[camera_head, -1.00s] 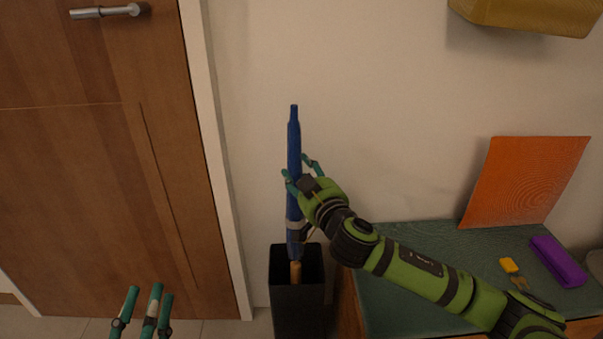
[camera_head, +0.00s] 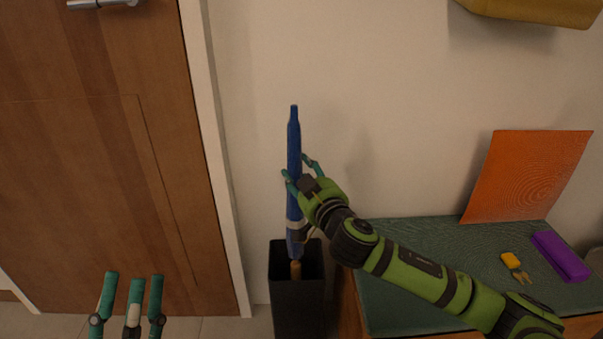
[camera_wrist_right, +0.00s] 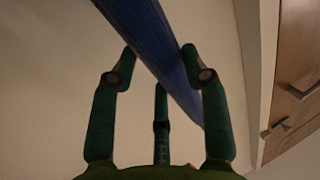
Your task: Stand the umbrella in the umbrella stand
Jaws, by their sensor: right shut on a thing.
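The blue umbrella (camera_head: 294,145) is upright in the head view, with its wooden handle end (camera_head: 296,270) pointing down. That lower end shows at the mouth of the black umbrella stand (camera_head: 297,300); I cannot tell how deep it is inside. My right gripper (camera_head: 298,175) is shut on the umbrella's shaft around its middle. In the right wrist view the blue umbrella (camera_wrist_right: 150,35) runs diagonally between the fingers (camera_wrist_right: 160,70). My left gripper (camera_head: 132,280) is at the lower left, away from the umbrella, with its fingers apart and empty.
A wooden door (camera_head: 90,180) with a metal handle is on the left. A bench with a green top (camera_head: 400,300) stands right of the stand, holding an orange sheet (camera_head: 525,175), a purple case (camera_head: 560,256) and keys with a yellow tag (camera_head: 511,260). A yellow object (camera_head: 530,10) hangs above.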

